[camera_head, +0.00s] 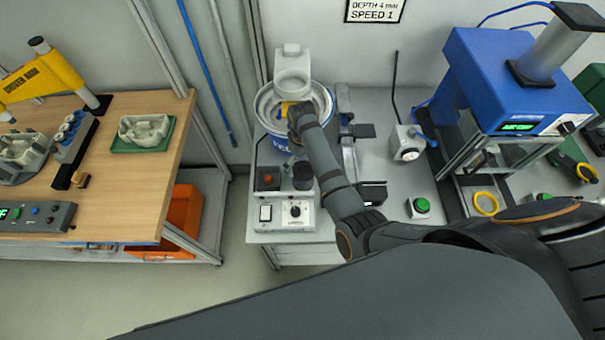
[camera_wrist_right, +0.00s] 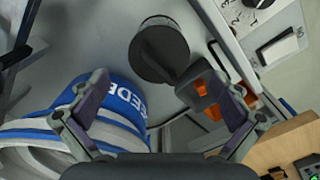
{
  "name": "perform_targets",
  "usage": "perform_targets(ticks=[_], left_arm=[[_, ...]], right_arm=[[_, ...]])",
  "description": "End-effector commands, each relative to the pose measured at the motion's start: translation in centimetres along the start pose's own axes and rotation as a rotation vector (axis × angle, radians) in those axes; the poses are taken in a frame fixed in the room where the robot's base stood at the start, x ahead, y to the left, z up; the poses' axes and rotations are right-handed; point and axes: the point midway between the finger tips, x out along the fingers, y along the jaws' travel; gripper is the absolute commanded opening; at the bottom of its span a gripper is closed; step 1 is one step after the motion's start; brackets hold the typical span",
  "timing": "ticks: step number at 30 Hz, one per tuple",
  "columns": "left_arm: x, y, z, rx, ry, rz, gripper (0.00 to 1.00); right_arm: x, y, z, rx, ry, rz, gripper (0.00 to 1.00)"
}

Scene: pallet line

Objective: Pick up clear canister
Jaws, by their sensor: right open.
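The clear canister (camera_wrist_right: 156,48) shows in the right wrist view at top centre, with a dark round top and a see-through rim behind it. In the head view its dark top (camera_head: 303,173) shows on the bench, behind the control box with the black knob. My right gripper (camera_wrist_right: 160,112) is open and empty, with its fingers apart on either side of the picture and the canister beyond them, not touching. In the head view the right wrist is over the bowl feeder's front edge and hides the fingers. My left gripper is not in view.
The white and blue bowl feeder (camera_head: 264,105) stands close behind the canister. A black box with a red button (camera_head: 267,178) is at its left. The blue press (camera_head: 500,80) stands to the right. A wooden table (camera_head: 150,190) is at left, across a gap.

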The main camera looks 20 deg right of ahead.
Motion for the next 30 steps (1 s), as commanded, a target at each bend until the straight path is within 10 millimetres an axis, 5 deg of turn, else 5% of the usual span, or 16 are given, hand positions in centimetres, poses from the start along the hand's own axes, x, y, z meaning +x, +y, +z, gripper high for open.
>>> perform_targets(ticks=[6, 11, 16, 21, 30], left_arm=[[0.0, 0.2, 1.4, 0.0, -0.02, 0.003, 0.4], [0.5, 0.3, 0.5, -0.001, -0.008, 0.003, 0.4], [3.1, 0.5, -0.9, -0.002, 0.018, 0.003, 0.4], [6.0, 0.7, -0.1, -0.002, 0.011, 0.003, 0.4], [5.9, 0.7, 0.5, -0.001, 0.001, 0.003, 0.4]], right_arm=[[2.3, 0.1, 0.0, 0.001, 0.001, 0.001, 1.0], [2.9, 0.1, 0.1, 0.001, 0.001, 0.001, 1.0], [5.5, 0.0, 0.4, 0.001, 0.002, 0.001, 1.0], [7.8, -0.1, 0.5, 0.002, 0.002, 0.001, 1.0], [7.5, -0.1, 0.5, 0.001, 0.002, 0.001, 0.97]])
